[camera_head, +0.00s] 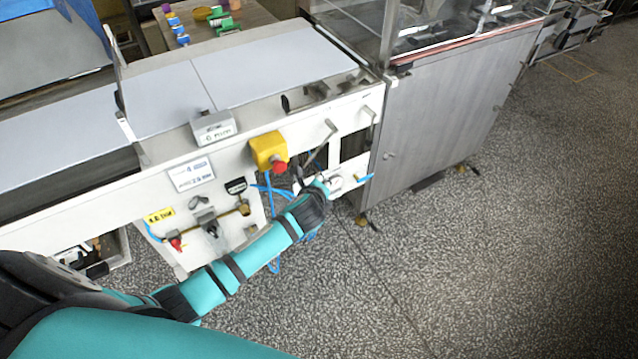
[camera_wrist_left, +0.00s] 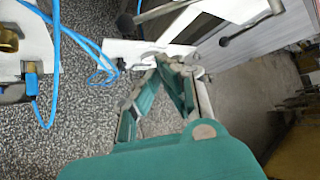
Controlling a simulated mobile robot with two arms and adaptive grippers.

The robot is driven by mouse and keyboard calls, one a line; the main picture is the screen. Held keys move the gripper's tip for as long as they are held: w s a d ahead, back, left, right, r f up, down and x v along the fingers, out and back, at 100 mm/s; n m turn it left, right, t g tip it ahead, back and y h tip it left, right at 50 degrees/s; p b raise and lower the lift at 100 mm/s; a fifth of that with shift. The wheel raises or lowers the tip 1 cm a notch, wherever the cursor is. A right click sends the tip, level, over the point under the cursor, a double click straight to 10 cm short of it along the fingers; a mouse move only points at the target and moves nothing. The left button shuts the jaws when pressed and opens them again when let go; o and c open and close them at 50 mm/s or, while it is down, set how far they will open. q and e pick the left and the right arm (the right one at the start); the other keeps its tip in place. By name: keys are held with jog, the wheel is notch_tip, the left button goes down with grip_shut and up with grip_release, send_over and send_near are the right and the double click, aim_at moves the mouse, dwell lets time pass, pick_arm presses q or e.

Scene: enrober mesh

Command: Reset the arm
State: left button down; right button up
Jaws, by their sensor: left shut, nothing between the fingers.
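My left arm in teal and black reaches from the lower left to the front of the white conveyor machine (camera_head: 280,115). My left gripper (camera_head: 322,187) is at the lower right part of that machine, small and partly hidden by the wrist in the head view. In the left wrist view the gripper (camera_wrist_left: 168,60) has its teal fingers drawn together at the tips, with nothing held. The tips are close to a white bracket or panel (camera_wrist_left: 120,48); I cannot tell whether they touch it. My right gripper is not in view.
A yellow box with a red button (camera_head: 268,150) sticks out of the machine front above my forearm. Blue hoses (camera_wrist_left: 75,45) hang beside the gripper. A metal cabinet (camera_head: 440,120) stands to the right. The speckled floor (camera_head: 480,250) is clear at lower right.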

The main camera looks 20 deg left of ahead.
pick_arm(q)
jog(key=shift+s+r, duration=0.25)
jog(key=shift+s, duration=0.15)
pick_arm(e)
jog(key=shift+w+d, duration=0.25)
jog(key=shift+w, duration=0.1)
pick_arm(q)
jog(key=shift+d, duration=0.1)
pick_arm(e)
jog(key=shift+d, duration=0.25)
